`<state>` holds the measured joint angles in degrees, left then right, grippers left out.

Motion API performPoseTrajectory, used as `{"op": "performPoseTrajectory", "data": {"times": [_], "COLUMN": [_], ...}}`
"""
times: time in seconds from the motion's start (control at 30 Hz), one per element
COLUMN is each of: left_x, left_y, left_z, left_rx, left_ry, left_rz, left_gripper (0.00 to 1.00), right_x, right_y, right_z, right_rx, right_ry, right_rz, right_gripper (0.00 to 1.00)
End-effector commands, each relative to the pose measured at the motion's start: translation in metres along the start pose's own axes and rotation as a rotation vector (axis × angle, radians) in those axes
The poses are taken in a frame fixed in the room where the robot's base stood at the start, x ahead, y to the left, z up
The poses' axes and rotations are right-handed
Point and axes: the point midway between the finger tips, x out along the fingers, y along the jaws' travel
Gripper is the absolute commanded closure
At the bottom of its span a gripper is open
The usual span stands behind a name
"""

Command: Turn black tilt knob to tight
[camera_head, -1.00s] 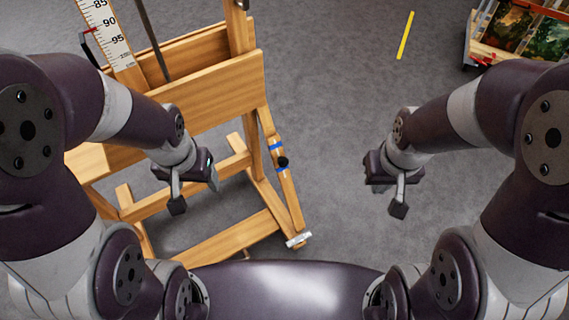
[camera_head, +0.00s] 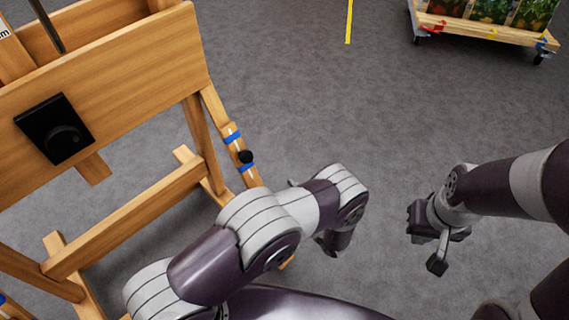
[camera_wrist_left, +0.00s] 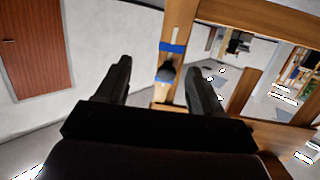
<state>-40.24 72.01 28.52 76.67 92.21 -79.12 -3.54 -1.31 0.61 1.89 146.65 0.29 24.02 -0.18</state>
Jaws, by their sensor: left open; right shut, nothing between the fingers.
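The black tilt knob (camera_head: 246,157) sits on a slanted wooden strut (camera_head: 233,141) at the right side of the easel, between two blue bands. In the left wrist view the knob (camera_wrist_left: 167,72) shows ahead, between the two fingers in the picture. My left gripper (camera_wrist_left: 159,66) is open, with the knob beyond its fingertips and no contact visible. In the head view its fingers are hard to make out beside my left arm, right of the strut. My right gripper (camera_head: 437,250) is shut and empty over the floor, well right of the knob. No tight marking is readable.
The wooden easel (camera_head: 110,70) fills the left, with a black box with a round dial (camera_head: 58,130) on its board. A low wooden cart (camera_head: 485,30) with pictures stands at the back right. A yellow strip (camera_head: 349,20) lies on the floor. The grey floor between is clear.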

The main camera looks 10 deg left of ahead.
Motion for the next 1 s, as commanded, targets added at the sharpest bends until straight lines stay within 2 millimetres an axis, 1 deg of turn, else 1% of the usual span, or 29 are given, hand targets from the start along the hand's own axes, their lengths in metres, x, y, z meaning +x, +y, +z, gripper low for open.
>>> {"op": "performPoseTrajectory", "data": {"times": [0.03,0.1,0.17,0.27,0.5,0.6,0.7,0.8,1.0], "left_x": [-0.002,-0.004,-0.002,0.013,0.074,0.094,0.108,0.116,0.119], "left_y": [-0.005,-0.014,-0.015,-0.017,-0.023,-0.025,-0.025,-0.026,-0.026], "left_z": [-0.021,-0.037,-0.044,-0.048,-0.059,-0.063,-0.066,-0.068,-0.069], "left_rx": [-0.025,-0.024,-0.022,-0.020,-0.021,-0.022,-0.023,-0.022,-0.021], "left_ry": [0.077,0.155,0.187,0.195,0.192,0.192,0.191,0.191,0.191], "left_rz": [-0.051,-0.095,-0.102,-0.105,-0.104,-0.102,-0.100,-0.099,-0.098], "left_gripper": [0.33,0.33,0.33,0.33,0.33,0.33,0.33,0.33,0.33], "right_x": [-0.004,-0.004,-0.003,0.000,0.009,0.012,0.014,0.015,0.015], "right_y": [0.000,0.000,0.000,0.000,0.000,0.000,0.000,0.000,0.000], "right_z": [-0.001,0.000,0.000,0.000,0.001,0.002,0.002,0.002,0.002], "right_rx": [0.000,0.000,0.000,0.000,0.000,0.000,0.000,0.000,0.000], "right_ry": [0.000,0.000,0.000,-0.001,-0.001,-0.001,-0.001,-0.001,-0.001], "right_rz": [0.000,0.000,0.000,0.000,0.000,0.000,0.000,0.000,0.000], "right_gripper": [1.00,1.00,1.00,1.00,1.00,1.00,1.00,1.00,1.00]}}
